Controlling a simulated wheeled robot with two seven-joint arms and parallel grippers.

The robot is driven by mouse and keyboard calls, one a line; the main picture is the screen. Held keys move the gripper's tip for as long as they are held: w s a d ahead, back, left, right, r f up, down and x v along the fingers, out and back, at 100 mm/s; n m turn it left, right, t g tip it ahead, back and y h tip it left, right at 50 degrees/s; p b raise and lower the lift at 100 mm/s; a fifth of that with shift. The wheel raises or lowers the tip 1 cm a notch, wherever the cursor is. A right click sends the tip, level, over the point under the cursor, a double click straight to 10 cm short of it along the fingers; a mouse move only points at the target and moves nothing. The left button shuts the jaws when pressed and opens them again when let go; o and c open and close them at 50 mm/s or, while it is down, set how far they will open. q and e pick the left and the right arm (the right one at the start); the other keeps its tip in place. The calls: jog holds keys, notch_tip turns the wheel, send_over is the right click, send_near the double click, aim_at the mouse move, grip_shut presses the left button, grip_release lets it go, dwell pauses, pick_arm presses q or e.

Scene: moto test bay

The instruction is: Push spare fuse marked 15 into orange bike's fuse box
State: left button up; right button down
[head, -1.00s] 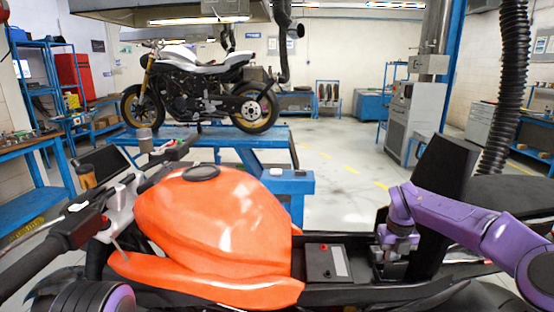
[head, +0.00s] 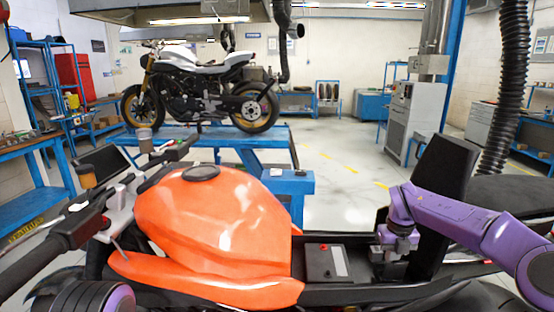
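The orange bike (head: 215,225) fills the foreground, with its orange tank at the middle and its seat area open behind it. My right gripper (head: 390,262) points down into the open bay under the seat, to the right of the battery. Its fingertips are small and dark against the bay, so I cannot tell whether they are open or shut. The fuse box and the spare fuse marked 15 cannot be made out; the gripper covers part of that spot.
A black battery (head: 325,263) with a red terminal cap sits left of my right gripper. A raised black seat (head: 446,175) stands just behind my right arm. A blue lift table (head: 215,140) carries a second, white and black motorcycle (head: 195,90).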

jog(key=shift+f+b, duration=0.6)
jog(key=shift+f, duration=0.3)
dwell(0.5)
jog(key=shift+s+f, duration=0.1)
jog(key=shift+f, duration=0.1)
dwell(0.3)
jog(key=shift+r+p, duration=0.45)
jog(key=shift+r, duration=0.2)
notch_tip(320, 180, up, 6)
jog(key=p, duration=0.4)
jog(key=shift+f, duration=0.1)
